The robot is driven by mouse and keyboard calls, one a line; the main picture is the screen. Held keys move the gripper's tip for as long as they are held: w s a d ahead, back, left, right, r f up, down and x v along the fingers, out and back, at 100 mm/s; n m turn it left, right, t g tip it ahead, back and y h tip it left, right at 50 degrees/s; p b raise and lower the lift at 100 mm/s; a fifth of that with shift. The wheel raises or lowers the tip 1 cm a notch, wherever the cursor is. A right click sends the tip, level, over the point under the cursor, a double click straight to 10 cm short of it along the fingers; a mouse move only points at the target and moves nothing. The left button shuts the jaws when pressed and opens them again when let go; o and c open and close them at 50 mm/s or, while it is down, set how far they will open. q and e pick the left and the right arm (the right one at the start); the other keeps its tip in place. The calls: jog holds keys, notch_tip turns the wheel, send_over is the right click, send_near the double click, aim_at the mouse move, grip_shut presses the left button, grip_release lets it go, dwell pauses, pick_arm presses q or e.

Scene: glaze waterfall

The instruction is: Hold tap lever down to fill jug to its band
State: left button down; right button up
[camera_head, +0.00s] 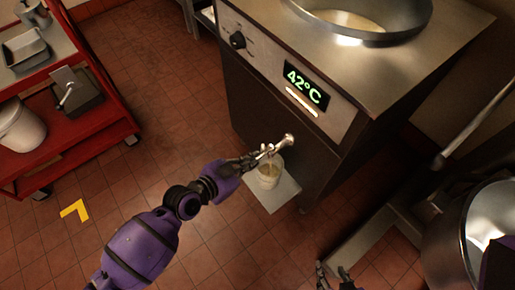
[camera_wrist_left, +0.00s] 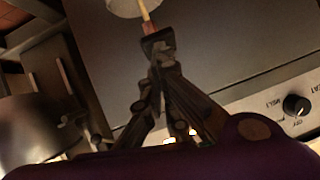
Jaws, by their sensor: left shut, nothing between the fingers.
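The metal tap (camera_head: 283,143) sticks out from the front of the dark machine. My left gripper (camera_head: 258,158) is shut and empty, with its fingertips at the tap; exact contact with the lever cannot be told. In the left wrist view its closed fingertips (camera_wrist_left: 158,48) are beside the tap's end. A pale jug (camera_head: 269,175) stands upright under the tap, partly hidden by the gripper, with yellowish liquid inside. A thin yellow stream (camera_wrist_left: 144,10) runs from the tap towards the jug (camera_wrist_left: 122,7). The jug's band cannot be made out. My right gripper (camera_head: 333,272) is open and empty at the bottom edge.
The jug stands on a light plate (camera_head: 283,196) low at the machine's front. The machine has a knob (camera_head: 238,40), a green 42°C display (camera_head: 306,84) and an open basin (camera_head: 358,12) on top. A red cart (camera_head: 95,132) is at left, a metal drum (camera_head: 455,235) at right.

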jog(key=shift+w, duration=0.35)
jog(key=shift+s, duration=0.45)
dwell(1.9)
jog(key=shift+w, duration=0.4)
jog(key=shift+s, duration=0.4)
dwell(0.7)
jog(key=shift+w, duration=0.4)
dwell(0.6)
